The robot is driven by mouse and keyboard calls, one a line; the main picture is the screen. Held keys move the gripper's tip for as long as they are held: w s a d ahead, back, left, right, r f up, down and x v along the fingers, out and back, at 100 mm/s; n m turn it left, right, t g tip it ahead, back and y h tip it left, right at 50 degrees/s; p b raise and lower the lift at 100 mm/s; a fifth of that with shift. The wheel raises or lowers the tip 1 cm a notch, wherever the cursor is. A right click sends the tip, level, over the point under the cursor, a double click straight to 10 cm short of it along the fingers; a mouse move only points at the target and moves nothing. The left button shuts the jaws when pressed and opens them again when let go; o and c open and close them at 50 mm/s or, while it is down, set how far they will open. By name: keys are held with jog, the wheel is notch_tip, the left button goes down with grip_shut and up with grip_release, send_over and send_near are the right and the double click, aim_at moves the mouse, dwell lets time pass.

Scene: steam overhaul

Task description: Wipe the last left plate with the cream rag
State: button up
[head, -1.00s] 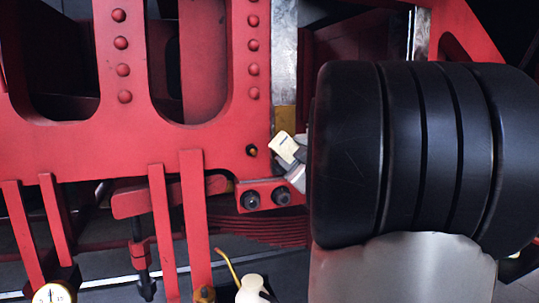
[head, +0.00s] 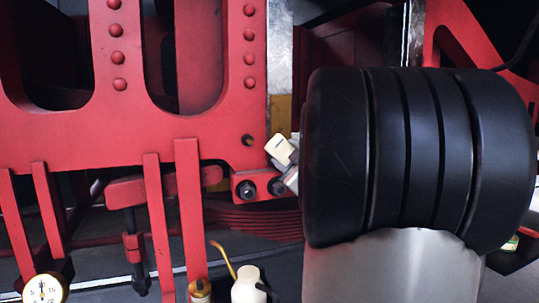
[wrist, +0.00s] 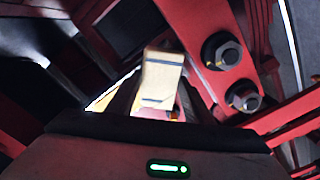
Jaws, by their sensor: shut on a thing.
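The cream rag (head: 281,149) shows as a small folded pad in the head view, in my gripper (head: 290,174), which is shut on it. In the wrist view the rag (wrist: 160,80) stands out ahead of the jaws, with grey streaks across it. A bare grey metal plate (head: 280,45) runs upright along the edge of the red frame, with a brass-coloured part (head: 282,112) below it. The rag is just below that part in the picture; I cannot tell whether they touch. My black arm hides much of the right side.
The red frame (head: 130,138) has rivets and large openings. Two dark bolts (head: 262,187) sit close beside my gripper; they are large in the wrist view (wrist: 228,55). Below are a dial gauge (head: 45,288) and a white oil can (head: 248,286). Another bare metal strip (head: 414,35) stands at right.

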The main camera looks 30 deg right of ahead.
jog(key=shift+a+f, duration=0.1)
jog(key=shift+f, duration=0.1)
jog(key=shift+v, duration=2.8)
jog(key=shift+s+r, duration=0.1)
jog(key=shift+s, duration=0.05)
jog(key=v, duration=0.2)
jog(key=shift+s, duration=0.35)
